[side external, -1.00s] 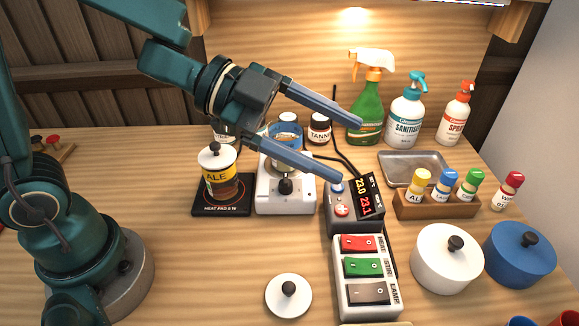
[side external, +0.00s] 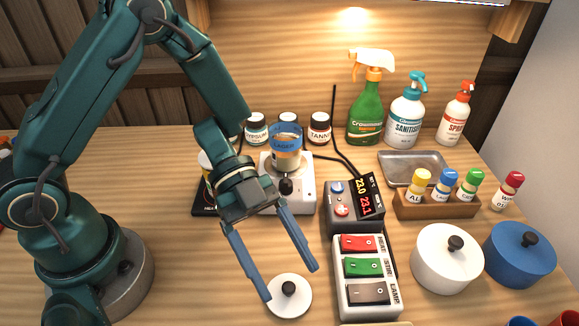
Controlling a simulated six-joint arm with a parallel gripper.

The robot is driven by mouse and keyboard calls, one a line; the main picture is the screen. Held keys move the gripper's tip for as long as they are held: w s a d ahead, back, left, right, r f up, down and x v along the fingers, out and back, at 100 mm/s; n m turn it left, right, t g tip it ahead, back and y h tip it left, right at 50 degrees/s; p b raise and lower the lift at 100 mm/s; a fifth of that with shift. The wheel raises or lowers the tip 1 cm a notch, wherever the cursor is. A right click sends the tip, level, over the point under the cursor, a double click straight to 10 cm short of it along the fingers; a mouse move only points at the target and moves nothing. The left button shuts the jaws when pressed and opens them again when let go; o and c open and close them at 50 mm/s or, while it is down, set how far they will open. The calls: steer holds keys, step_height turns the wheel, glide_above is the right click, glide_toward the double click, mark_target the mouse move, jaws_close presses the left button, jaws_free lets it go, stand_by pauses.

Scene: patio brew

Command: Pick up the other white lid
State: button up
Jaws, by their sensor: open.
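A white lid (side external: 290,304) with a black knob lies flat on the table in front, left of the switch box. My gripper (side external: 291,285) is open and empty, its two blue fingers pointing down toward this lid. In the picture one fingertip overlaps the lid's left edge and the other ends near its upper right. I cannot tell the exact height of the fingers above it.
A switch box (side external: 342,300) stands close right of the lid, with a temperature controller (side external: 341,222) behind it. A white pot (side external: 433,268) and a blue pot (side external: 519,254) stand at right. A lager jar (side external: 287,152) sits on a white stirrer (side external: 302,197). Table left of the lid is clear.

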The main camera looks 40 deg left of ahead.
mark_target(285, 283)
steer(key=shift+f, duration=0.3)
steer(key=f, duration=0.1)
steer(key=d+f, duration=0.1)
steer(key=f, duration=0.1)
steer(key=shift+s+d+f, duration=0.15)
steer(key=shift+s+d, duration=0.1)
steer(key=shift+d, duration=0.05)
steer(key=shift+d+f, duration=0.25)
steer(key=shift+d, duration=0.25)
jaws_close()
